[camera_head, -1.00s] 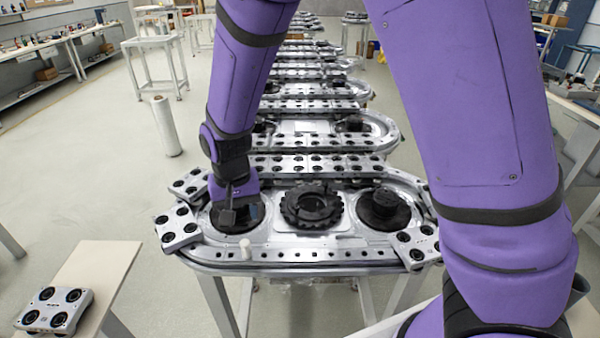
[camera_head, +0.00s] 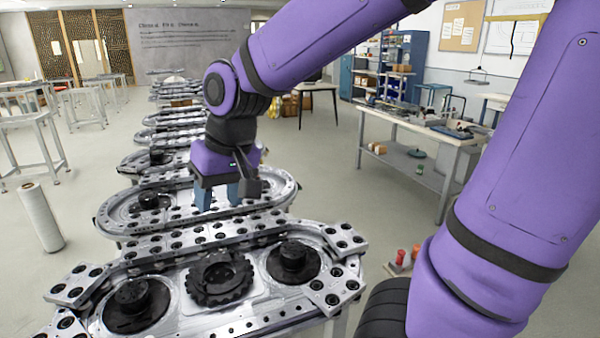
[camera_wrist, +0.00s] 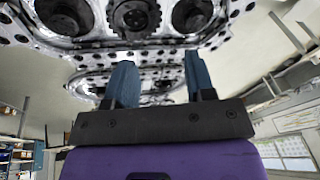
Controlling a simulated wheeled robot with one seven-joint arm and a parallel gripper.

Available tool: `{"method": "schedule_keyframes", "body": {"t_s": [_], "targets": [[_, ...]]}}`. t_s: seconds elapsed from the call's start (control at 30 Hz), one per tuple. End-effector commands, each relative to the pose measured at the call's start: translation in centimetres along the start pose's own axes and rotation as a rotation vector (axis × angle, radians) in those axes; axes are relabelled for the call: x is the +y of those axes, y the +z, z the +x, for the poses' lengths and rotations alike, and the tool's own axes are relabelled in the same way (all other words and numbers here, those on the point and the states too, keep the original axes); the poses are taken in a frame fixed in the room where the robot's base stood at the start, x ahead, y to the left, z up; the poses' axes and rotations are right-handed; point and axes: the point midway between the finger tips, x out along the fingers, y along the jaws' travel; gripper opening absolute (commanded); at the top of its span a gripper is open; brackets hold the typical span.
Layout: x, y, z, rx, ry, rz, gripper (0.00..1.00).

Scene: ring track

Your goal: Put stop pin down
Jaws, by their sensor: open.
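My gripper (camera_head: 217,203) is raised above the track rows, over the far side of the nearest ring track (camera_head: 275,312). Its two blue fingers are spread apart and empty, as the wrist view also shows (camera_wrist: 160,80). The nearest track carries a black toothed wheel (camera_head: 220,280) between a left black hub (camera_head: 135,304) and a right black hub (camera_head: 294,262). I cannot make out the stop pin in either current view; the track's near front edge is partly cut off by the bottom of the head view.
Another ring track (camera_head: 115,215) lies just behind, with more in a row beyond. A white roll (camera_head: 40,215) stands on the floor at left. A workbench (camera_head: 440,150) stands at right, with open floor between it and the tracks.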

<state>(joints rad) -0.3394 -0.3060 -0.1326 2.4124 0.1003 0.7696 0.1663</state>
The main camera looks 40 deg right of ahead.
Motion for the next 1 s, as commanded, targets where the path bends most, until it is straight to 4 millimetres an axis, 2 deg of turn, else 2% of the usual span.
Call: {"method": "schedule_keyframes", "body": {"t_s": [0.03, 0.2, 0.4, 0.6, 1.0], "targets": [[0.9, 0.7, -1.5, 0.032, 0.004, -0.001, 0.50], [3.5, 3.8, -5.1, 0.111, 0.039, -0.023, 0.50], [5.6, 7.4, -8.0, 0.188, 0.104, -0.044, 0.50], [6.4, 9.3, -9.0, 0.223, 0.148, -0.055, 0.50], [6.5, 9.6, -9.2, 0.226, 0.155, -0.057, 0.50]]}}
